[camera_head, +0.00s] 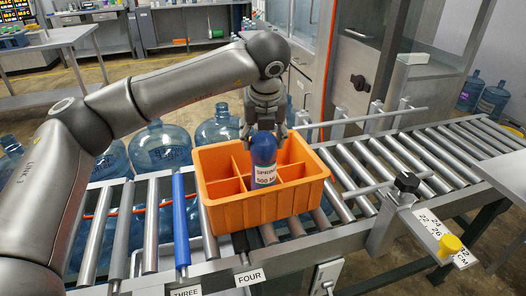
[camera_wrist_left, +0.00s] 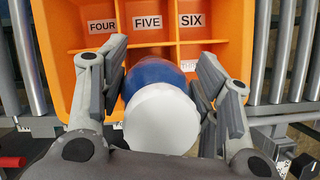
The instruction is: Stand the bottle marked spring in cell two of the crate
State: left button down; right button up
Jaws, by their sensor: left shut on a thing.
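The blue bottle marked SPRING 500 ML (camera_head: 264,165) is upright in my left gripper (camera_head: 264,134), whose fingers are shut on its upper part. The bottle is over the orange crate (camera_head: 265,211), in line with its middle column. In the left wrist view the bottle's white cap (camera_wrist_left: 162,120) and blue shoulder (camera_wrist_left: 153,72) are between the fingers, below the label FIVE (camera_wrist_left: 147,22). Labels FOUR (camera_wrist_left: 102,26) and SIX (camera_wrist_left: 190,20) are beside it. A partly hidden label, apparently THREE (camera_wrist_left: 188,66), is to the right. Whether the bottle's base touches the crate floor is hidden.
The crate sits on a roller conveyor (camera_head: 365,165) with a front rail carrying tags THREE (camera_head: 186,293) and FOUR (camera_head: 250,276). Large blue water jugs (camera_head: 160,148) stand behind it. A black knob clamp (camera_head: 406,183) is to the right.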

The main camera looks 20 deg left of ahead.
pick_arm(q)
jog(key=shift+f, duration=0.45)
notch_tip(320, 180, down, 4)
jog(key=shift+r, duration=0.1)
jog(key=shift+c, duration=2.4)
grip_release()
pick_arm(e)
jog(key=shift+w+a, duration=0.2)
jog(key=shift+a, duration=0.1)
jog(key=shift+r, duration=0.15)
